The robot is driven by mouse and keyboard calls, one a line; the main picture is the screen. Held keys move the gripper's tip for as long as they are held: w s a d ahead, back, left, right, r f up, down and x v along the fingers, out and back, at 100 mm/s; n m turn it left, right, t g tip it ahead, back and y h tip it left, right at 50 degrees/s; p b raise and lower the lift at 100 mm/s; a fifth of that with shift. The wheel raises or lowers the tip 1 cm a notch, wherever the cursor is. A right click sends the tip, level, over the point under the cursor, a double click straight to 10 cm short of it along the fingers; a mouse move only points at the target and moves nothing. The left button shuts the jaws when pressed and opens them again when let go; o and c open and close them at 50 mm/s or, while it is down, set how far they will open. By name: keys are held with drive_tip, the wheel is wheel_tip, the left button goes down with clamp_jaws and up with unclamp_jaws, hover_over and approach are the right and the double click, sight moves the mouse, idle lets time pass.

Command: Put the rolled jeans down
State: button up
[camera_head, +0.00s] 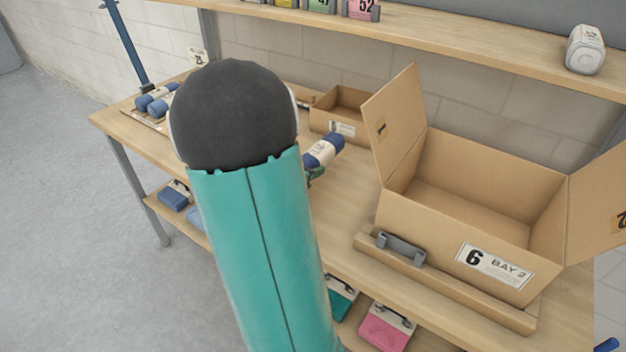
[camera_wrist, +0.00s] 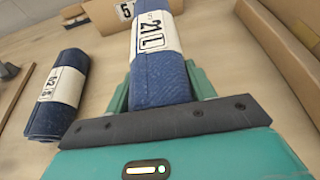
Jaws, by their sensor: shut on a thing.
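My gripper (camera_wrist: 160,92) is shut on a rolled pair of dark blue jeans (camera_wrist: 158,62) with a white paper band. In the head view the held jeans (camera_head: 323,150) show just right of my arm, over the wooden bench top (camera_head: 340,205). My gripper (camera_head: 316,175) is partly hidden there behind my arm. I cannot tell whether the roll touches the bench. In the wrist view a second rolled pair of jeans (camera_wrist: 60,95), also banded, lies on the bench to the left, apart from the held one.
An open, empty cardboard box (camera_head: 490,262) marked 6 BAY 2 stands at the right on a wooden base. A smaller carton (camera_head: 343,127) sits behind the held jeans. More blue rolls (camera_head: 158,100) lie at the bench's left end. A shelf (camera_head: 455,40) runs above.

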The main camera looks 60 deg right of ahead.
sight(314, 188)
drive_tip(key=shift+s+d+f, duration=0.45)
drive_tip(key=shift+f, duration=0.2)
drive_tip(key=f, duration=0.3)
drive_tip(key=shift+s+d+f, duration=0.15)
drive_tip(key=shift+s+d, duration=0.1)
drive_tip(key=shift+d, duration=0.05)
drive_tip(key=shift+f, duration=0.3)
drive_tip(key=shift+f, duration=0.1)
drive_tip(key=o, duration=1.2)
drive_tip(key=shift+f, duration=0.1)
drive_tip(key=shift+w+a+r, duration=0.1)
drive_tip(key=shift+a+r, duration=0.1)
drive_tip(key=shift+r, duration=0.05)
drive_tip(key=v, duration=1.1)
drive_tip(key=shift+a+r, duration=0.1)
drive_tip(key=shift+a, duration=0.2)
